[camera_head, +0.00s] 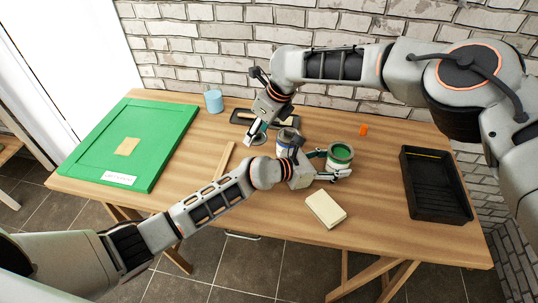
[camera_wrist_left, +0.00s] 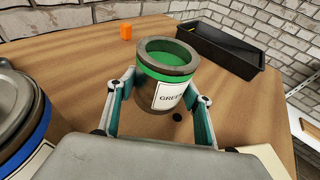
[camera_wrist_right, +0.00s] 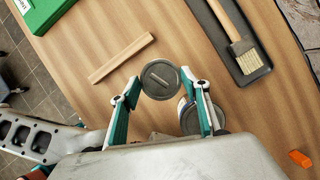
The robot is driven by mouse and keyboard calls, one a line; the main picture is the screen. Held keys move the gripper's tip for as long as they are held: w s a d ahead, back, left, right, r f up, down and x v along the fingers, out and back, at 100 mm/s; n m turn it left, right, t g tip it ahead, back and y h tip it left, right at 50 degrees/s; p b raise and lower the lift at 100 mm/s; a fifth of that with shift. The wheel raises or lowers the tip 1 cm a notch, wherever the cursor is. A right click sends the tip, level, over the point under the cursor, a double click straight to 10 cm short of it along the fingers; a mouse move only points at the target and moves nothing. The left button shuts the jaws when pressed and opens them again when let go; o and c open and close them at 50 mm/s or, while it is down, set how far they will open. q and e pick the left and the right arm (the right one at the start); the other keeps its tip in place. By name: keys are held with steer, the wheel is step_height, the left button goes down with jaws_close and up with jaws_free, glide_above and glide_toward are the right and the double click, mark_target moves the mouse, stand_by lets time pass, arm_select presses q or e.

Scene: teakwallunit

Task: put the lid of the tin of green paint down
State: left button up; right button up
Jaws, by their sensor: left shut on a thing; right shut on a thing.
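The tin of green paint (camera_head: 341,154) stands open and upright on the table, green paint showing inside; its label shows in the left wrist view (camera_wrist_left: 170,96). My left gripper (camera_head: 328,165) is shut around its sides. The lid (camera_wrist_right: 160,80), a round grey disc with a small raised bar, is between the fingertips of my right gripper (camera_wrist_right: 160,87), which is shut on it. In the head view my right gripper (camera_head: 257,134) is left of the tins, and the lid is partly hidden there. I cannot tell whether the lid touches the table.
A tin with a blue band (camera_head: 286,143) and a grey top stands close right of the lid. A wooden stick (camera_head: 224,160) lies left of it. A dark tray with a brush (camera_wrist_right: 240,45) lies behind. A green panel (camera_head: 150,125), black tray (camera_head: 432,190) and pale block (camera_head: 325,208) flank the work area.

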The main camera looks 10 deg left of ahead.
mark_target(262, 141)
steer(key=shift+f, duration=3.6)
steer(key=shift+f, duration=0.1)
steer(key=o, duration=0.9)
steer(key=shift+c, duration=0.2)
steer(key=shift+r, duration=0.65)
steer(key=v, duration=1.1)
steer(key=shift+d, duration=0.25)
